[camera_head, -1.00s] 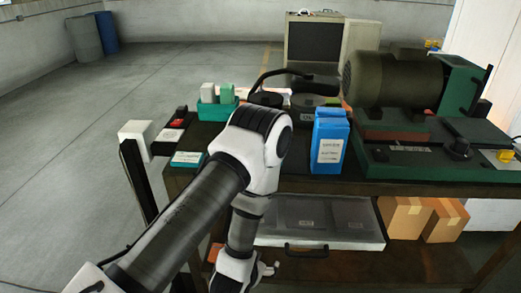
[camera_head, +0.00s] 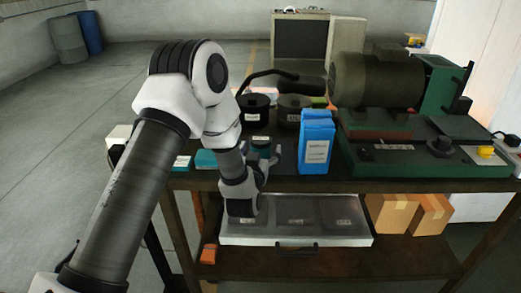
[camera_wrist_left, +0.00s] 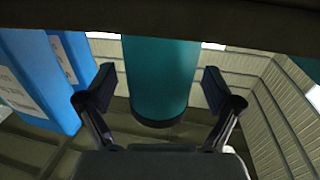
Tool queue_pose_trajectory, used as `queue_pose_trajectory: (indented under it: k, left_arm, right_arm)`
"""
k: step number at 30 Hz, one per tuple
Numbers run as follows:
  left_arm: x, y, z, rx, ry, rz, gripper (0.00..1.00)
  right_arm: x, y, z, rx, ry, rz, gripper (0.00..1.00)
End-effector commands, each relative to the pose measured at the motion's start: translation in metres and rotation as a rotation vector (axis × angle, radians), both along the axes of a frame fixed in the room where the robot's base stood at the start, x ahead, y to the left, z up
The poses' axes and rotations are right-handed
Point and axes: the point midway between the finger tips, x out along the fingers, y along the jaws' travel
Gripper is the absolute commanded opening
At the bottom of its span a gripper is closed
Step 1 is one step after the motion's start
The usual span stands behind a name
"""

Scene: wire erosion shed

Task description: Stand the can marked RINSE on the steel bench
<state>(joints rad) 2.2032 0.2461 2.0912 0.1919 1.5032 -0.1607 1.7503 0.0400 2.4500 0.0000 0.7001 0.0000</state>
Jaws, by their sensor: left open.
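My left gripper (camera_head: 264,168) is at the front edge of the dark bench (camera_head: 400,185), by a teal can (camera_head: 262,148) that is partly hidden behind it. In the left wrist view the teal can (camera_wrist_left: 160,75) with a dark rim stands between the two open fingers of the gripper (camera_wrist_left: 158,85), with a gap on each side. No marking can be read on this can, so I cannot tell whether it is the RINSE one. My right gripper is not in view.
Blue boxes (camera_head: 316,145) stand just right of the can; they also show in the left wrist view (camera_wrist_left: 35,80). Two dark labelled pots (camera_head: 254,112) (camera_head: 293,112) stand behind. A green machine (camera_head: 420,150) fills the bench's right side. A grey tray (camera_head: 300,240) sits below.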

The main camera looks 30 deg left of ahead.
Motion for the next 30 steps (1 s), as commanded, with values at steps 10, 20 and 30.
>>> queue_pose_trajectory:
  k: [10, 20, 30]
  left_arm:
    - [-0.001, 0.000, -0.001, 0.000, 0.000, 0.000, 0.15]
    - [0.000, 0.000, 0.002, 0.000, -0.002, 0.000, 0.08]
    - [-0.003, -0.002, 0.036, -0.001, -0.004, 0.000, 0.08]
  right_arm:
    - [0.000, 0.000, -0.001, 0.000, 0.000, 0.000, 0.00]
    - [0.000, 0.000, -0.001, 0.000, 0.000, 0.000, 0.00]
    - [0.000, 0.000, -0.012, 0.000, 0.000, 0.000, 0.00]
